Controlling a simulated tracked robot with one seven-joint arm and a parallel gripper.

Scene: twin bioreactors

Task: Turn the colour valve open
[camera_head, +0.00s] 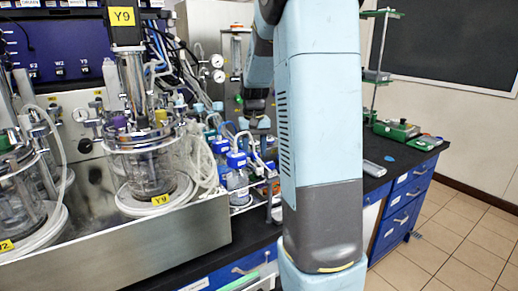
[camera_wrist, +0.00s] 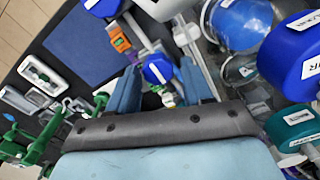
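No part can be singled out with certainty as the colour valve. In the wrist view a round blue cap or knob (camera_wrist: 157,68) shows between the fingers of my gripper (camera_wrist: 161,86), with small white, yellow and red parts just below it. The two light-blue fingers stand apart, and I see no contact with the cap. A small orange and green part (camera_wrist: 119,40) lies up and left of it. In the head view my gripper (camera_head: 253,122) points down above the blue-capped bottles (camera_head: 236,160), right of the bioreactors. My arm hides part of that area.
Large bottles with blue (camera_wrist: 300,57) and teal (camera_wrist: 298,122) caps crowd the right of the wrist view. A glass bioreactor (camera_head: 150,170) with tubing stands left in the head view. Green-based equipment (camera_head: 397,129) stands on the black bench at right. Tiled floor (camera_head: 455,240) is clear.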

